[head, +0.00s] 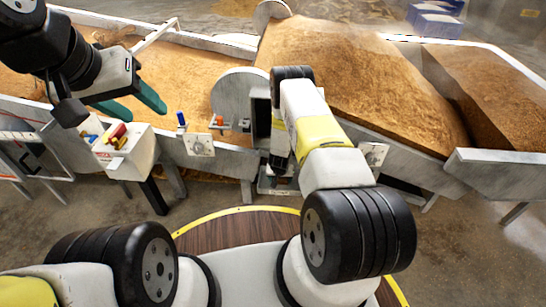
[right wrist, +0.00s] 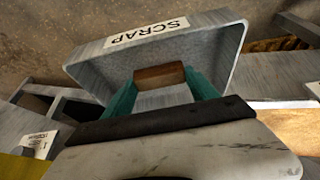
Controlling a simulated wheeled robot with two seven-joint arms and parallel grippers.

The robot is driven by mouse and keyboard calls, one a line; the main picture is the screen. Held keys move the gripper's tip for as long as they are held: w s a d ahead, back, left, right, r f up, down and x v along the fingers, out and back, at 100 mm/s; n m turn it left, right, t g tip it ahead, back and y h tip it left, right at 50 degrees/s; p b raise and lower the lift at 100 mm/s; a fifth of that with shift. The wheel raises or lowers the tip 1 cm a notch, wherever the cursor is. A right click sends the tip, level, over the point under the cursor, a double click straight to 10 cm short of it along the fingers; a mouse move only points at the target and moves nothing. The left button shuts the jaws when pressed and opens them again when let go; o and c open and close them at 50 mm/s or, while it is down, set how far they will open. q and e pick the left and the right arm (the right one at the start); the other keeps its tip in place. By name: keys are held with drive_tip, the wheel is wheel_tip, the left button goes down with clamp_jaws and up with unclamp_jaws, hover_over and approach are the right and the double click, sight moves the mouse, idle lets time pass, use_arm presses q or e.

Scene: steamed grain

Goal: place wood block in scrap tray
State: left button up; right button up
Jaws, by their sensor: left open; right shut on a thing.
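The wood block (right wrist: 160,76) is a small brown bar in the right wrist view. It lies between the teal fingertips of my right gripper (right wrist: 161,88), which is shut on it. Behind and around it is the grey scrap tray (right wrist: 85,73), with a white SCRAP label on its far wall. The block appears within the tray's outline; I cannot tell whether it touches the floor of the tray. In the head view my right forearm mostly hides this gripper and the block. My left gripper (head: 138,104) is open and empty over the grain at the left, with teal fingers.
A white box (head: 138,157) with coloured items stands below my left gripper. A grey trough wall (head: 222,158) runs across the front, with a blue peg (head: 181,119) and an orange piece (head: 219,121) near it. Large grain heaps (head: 350,75) lie behind.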

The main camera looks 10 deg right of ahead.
drive_tip(key=o, duration=1.3)
drive_tip(key=shift+f, duration=0.1)
drive_tip(key=s+a+r+n+t+y, duration=0.1)
drive_tip(key=s+a+r+y, duration=0.15)
drive_tip(key=r, duration=2.05)
drive_tip(key=s+a+r+y, duration=0.1)
drive_tip(key=s+a+r, duration=0.25)
drive_tip(key=r, duration=1.95)
drive_tip(key=s+r+n, duration=0.1)
drive_tip(key=s+r, duration=0.5)
drive_tip(key=s, duration=0.3)
drive_tip(key=s+r+n, duration=0.1)
drive_tip(key=s+r, duration=0.5)
drive_tip(key=s, duration=0.3)
drive_tip(key=s+d+r+t, duration=0.1)
drive_tip(key=s+r, duration=0.5)
drive_tip(key=s, duration=0.3)
drive_tip(key=shift+n, duration=0.4)
